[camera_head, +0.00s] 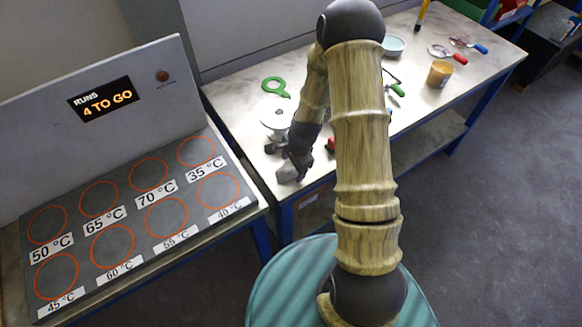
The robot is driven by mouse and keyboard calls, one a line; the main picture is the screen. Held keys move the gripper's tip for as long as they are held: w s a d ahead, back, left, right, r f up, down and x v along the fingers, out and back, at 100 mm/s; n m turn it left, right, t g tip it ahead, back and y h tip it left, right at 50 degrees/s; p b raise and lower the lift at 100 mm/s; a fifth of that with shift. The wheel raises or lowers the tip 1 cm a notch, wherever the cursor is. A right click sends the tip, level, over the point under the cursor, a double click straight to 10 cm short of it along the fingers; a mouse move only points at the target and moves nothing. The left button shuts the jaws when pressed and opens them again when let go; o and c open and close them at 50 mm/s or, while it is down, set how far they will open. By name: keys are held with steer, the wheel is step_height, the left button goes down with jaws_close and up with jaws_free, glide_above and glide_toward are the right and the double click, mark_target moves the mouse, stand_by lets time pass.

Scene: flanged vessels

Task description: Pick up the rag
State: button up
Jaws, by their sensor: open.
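My gripper (293,160) is at the end of my arm, low over the front left part of the workbench (243,88). Its jaws are open and point down, but the fingers are small and dark here. A small grey lump (289,175) shows at the fingertips near the bench's front edge. It may be the rag, but I cannot tell it clearly from the gripper. I see no other cloth. My arm hides the middle of the bench.
A tan jar (439,73), a pale bowl (393,46) and handled tools stand farther right. At left is a panel (130,215) with empty orange circles and temperature labels.

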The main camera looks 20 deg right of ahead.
mark_target(292, 166)
steer(key=shift+a, duration=0.15)
stand_by(0.3)
steer(key=c, duration=1.1)
steer(key=shift+o, duration=0.2)
steer(key=shift+r, duration=0.1)
step_height(292, 166, up, 10)
steer(key=b, duration=0.1)
steer(key=shift+b, duration=0.3)
steer(key=shift+o, duration=0.9)
steer(key=shift+c, duration=0.4)
steer(key=shift+w+f, duration=0.1)
steer(key=shift+f, duration=0.1)
